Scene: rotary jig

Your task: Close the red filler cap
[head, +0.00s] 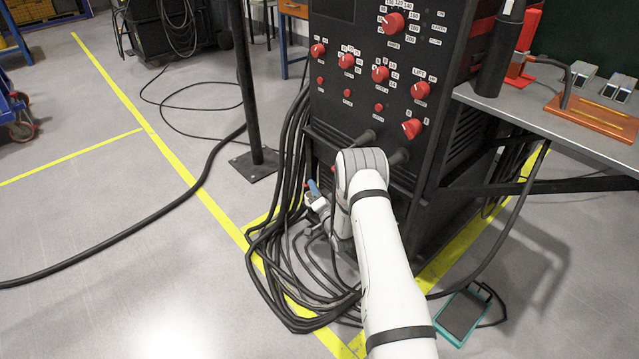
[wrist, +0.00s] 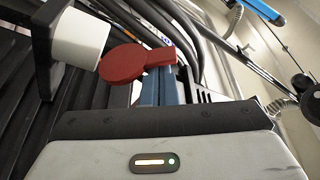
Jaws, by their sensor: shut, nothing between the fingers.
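The red filler cap (wrist: 128,64), a flat disc with a short tab on its right, shows in the wrist view. It lies across the right end of a white filler neck (wrist: 80,38) that sticks out from a dark bracket (wrist: 42,45). I cannot tell whether the cap is fully seated. My gripper (wrist: 160,84) is shut and empty. Its blue-grey fingers are right at the tab, which hides their tips; I cannot tell if they touch. In the head view my gripper (head: 315,190) is low beside the black cabinet, and my arm hides most of the filler area.
The black cabinet (head: 372,100) with red knobs stands in front of me. Thick black cables (head: 290,240) hang and coil beside my gripper. A side table (head: 535,110) and a foot pedal (head: 463,312) are at the right. The left floor is mostly clear.

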